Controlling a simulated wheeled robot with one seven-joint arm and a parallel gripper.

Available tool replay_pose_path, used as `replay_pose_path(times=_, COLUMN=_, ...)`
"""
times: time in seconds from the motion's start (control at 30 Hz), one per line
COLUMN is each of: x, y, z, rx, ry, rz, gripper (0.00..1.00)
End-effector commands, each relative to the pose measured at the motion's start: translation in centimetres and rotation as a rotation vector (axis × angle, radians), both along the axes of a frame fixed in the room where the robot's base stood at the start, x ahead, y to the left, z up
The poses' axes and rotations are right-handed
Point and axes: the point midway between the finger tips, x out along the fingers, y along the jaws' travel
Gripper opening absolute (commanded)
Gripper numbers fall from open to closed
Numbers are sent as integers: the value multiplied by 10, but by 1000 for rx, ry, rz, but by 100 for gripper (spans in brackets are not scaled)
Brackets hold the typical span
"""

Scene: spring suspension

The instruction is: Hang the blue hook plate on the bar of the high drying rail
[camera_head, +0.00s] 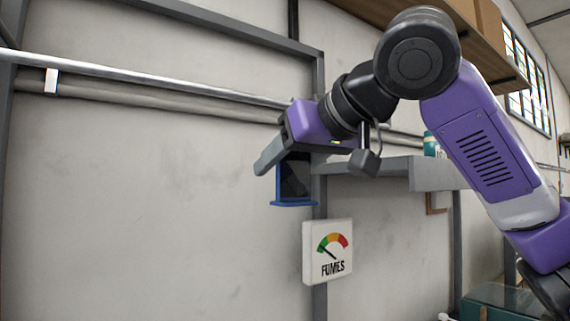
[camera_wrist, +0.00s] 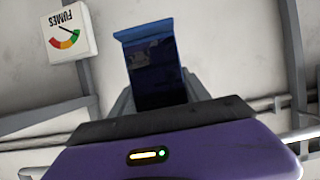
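The blue hook plate (camera_head: 293,187) hangs below my gripper (camera_head: 270,160) in the head view, with a lip along its lower edge. Its dark blue face also shows in the wrist view (camera_wrist: 158,70), between the grey fingers. My gripper is shut on the plate; the plate's upper end is hidden by the fingers. The bright metal bar (camera_head: 130,78) of the rail runs along the wall from the left and passes out of sight behind my gripper. The plate is apart from the visible part of the bar, lower and to its right.
A white band (camera_head: 51,81) sits at the bar's left part, with a duller pipe (camera_head: 150,99) below. A FUMES gauge sign (camera_head: 328,252) is on the wall below the plate. A grey shelf (camera_head: 390,168) stands to the right. The wall under the bar is clear.

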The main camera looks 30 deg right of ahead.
Motion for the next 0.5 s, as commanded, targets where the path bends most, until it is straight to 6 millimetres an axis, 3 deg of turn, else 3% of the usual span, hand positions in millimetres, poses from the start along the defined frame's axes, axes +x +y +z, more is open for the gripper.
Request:
replay_pose_path(times=0.03, x=0, y=0, z=0, rx=0, ry=-1, rz=0, gripper=62)
replay_pose_path(times=0.13, x=0, y=0, z=0, rx=0, ry=-1, rz=0, gripper=80)
replay_pose_path(times=0.5, x=-4, y=0, z=1, rx=0, ry=0, rz=1, gripper=80)
